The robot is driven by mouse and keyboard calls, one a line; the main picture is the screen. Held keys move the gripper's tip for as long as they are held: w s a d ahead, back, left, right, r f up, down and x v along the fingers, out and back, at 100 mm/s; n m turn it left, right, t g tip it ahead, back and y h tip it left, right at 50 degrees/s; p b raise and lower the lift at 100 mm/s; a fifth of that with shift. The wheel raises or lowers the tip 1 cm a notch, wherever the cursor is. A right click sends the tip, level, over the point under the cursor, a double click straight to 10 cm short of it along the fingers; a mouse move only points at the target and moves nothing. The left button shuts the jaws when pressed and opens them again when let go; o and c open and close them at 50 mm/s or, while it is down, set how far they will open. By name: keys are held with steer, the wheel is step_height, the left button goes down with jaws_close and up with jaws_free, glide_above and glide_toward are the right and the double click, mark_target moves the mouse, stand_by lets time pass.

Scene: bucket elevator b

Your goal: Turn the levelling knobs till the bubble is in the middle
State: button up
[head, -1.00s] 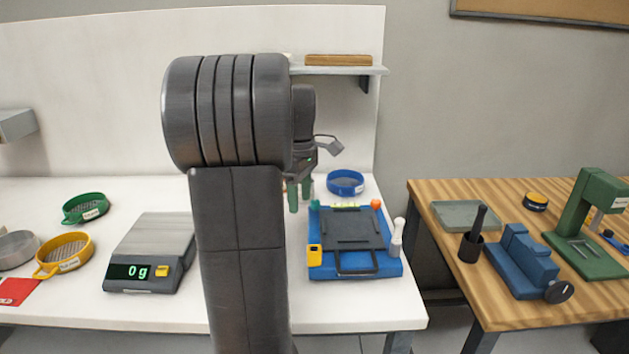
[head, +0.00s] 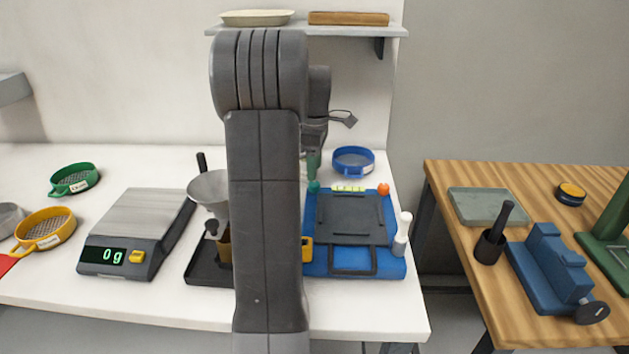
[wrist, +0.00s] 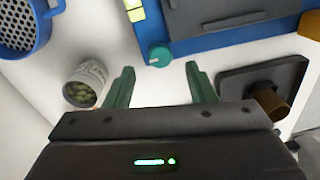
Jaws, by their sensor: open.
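The blue levelling device (head: 391,262) with a dark grey plate (head: 350,218) sits on the white bench. A teal knob (head: 314,187) is at its far left corner and an orange knob (head: 383,189) at its far right corner. A yellow-green level vial (head: 349,189) lies between them; its bubble is too small to make out. My gripper (head: 313,163) is just behind the teal knob in the head view. In the wrist view, my gripper (wrist: 161,72) is open and empty, with the teal knob (wrist: 159,56) centred just beyond its green fingertips. The vial (wrist: 134,8) is only partly in view there.
A blue sieve (head: 353,160) stands behind the device and a white bottle (head: 402,232) at its right. A jar (wrist: 85,84) stands left of my fingers. A dark stand (head: 203,268) with a funnel (head: 208,190) is left of the device. My arm hides part of the bench.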

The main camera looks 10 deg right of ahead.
mark_target(314, 183)
steer(key=shift+s+f, duration=0.1)
steer(key=shift+f, duration=2.25)
steer(key=c, duration=1)
